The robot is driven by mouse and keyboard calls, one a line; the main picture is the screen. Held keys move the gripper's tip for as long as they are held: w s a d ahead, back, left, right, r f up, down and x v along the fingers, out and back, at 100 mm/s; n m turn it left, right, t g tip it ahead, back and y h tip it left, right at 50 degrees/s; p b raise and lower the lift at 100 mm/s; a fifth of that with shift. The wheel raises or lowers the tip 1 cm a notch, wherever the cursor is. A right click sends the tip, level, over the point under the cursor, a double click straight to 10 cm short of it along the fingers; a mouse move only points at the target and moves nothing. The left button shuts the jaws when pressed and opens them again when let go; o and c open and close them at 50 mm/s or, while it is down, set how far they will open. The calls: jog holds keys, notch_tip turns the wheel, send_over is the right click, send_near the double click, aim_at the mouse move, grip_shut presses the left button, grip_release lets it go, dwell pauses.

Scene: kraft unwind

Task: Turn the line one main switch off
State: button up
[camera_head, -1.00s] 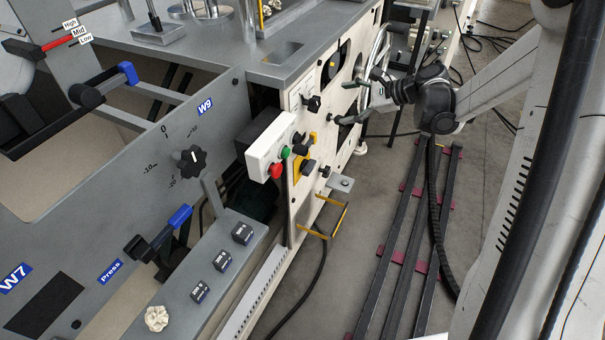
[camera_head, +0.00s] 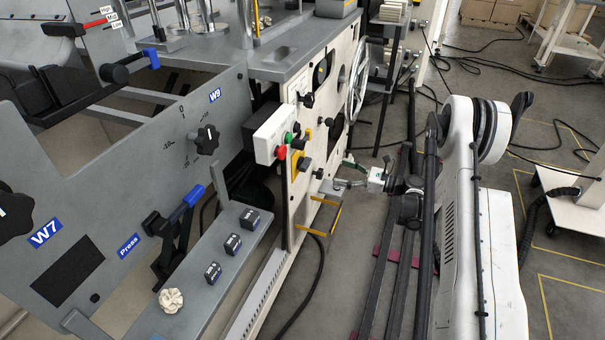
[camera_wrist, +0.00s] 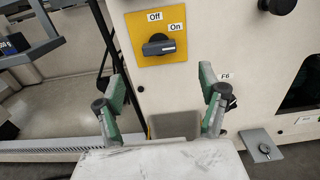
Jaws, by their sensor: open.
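The main switch is a black rotary knob (camera_wrist: 158,45) on a yellow plate (camera_wrist: 140,24) in the wrist view. In the head view the knob (camera_head: 305,163) shows on the cream panel, right of the red and green buttons. My gripper (camera_wrist: 163,90) has its two green-padded fingers wide apart and empty. They appear below the knob, apart from it. In the head view my gripper (camera_head: 351,173) is right of and slightly below the switch, pointing at the panel.
A white button box (camera_head: 268,135) juts out left of the switch. Other black knobs (camera_head: 307,99) and a handwheel (camera_head: 358,85) are on the same panel. A yellow handle frame (camera_head: 325,215) and a small metal bracket (camera_wrist: 262,145) stick out low. Floor rails (camera_head: 380,270) run alongside.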

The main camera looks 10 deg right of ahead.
aim_at(306, 165)
jog(key=b+x, duration=0.3)
jog(key=x, duration=1)
jog(key=shift+a+f+b, duration=0.15)
jog(key=shift+a+b, duration=0.15)
jog(key=shift+a, duration=0.05)
jog(key=c, duration=1.2)
